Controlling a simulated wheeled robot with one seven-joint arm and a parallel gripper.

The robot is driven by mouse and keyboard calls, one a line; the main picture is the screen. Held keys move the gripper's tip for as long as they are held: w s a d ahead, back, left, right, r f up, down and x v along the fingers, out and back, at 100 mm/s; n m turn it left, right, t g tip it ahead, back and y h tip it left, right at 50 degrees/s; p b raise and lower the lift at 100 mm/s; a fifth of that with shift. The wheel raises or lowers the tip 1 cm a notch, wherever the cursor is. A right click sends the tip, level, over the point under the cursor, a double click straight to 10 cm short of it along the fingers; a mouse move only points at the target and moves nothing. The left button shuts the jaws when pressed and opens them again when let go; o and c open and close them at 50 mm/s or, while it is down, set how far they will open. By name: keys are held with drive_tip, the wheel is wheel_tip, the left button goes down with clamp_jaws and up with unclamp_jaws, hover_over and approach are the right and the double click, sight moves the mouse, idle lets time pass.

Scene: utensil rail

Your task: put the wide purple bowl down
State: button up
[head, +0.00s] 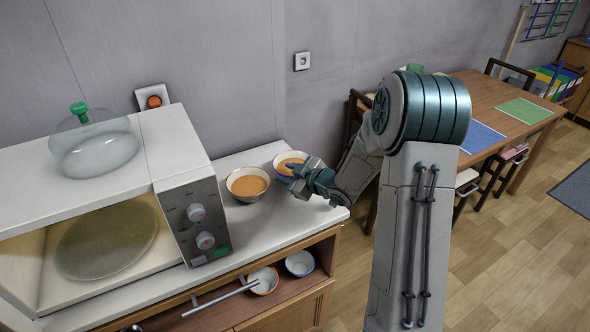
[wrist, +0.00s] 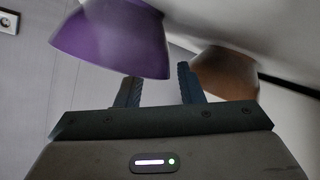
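The wide purple bowl (head: 290,161) is at the back right of the white counter, with something orange inside. It looks upright and level, and in the head view it appears to rest on the counter. My gripper (head: 296,174) is at its near right side and partly covers it. In the wrist view the purple bowl (wrist: 115,38) fills the upper left, its base cut off by the frame. My gripper's two fingers (wrist: 158,78) are spread with a gap between them. The bowl's edge ends in this gap, and the right finger shows clear of it. Contact at the left finger is unclear.
A brown bowl (head: 248,184) with orange contents stands close left of the purple one; it also shows in the wrist view (wrist: 225,73). A microwave (head: 192,215) stands further left. The counter's front right is bare. Two bowls sit on the shelf below. A wall is behind.

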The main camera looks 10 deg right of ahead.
drive_tip(key=shift+x, duration=1.4)
clamp_jaws()
drive_tip(key=shift+r, duration=0.1)
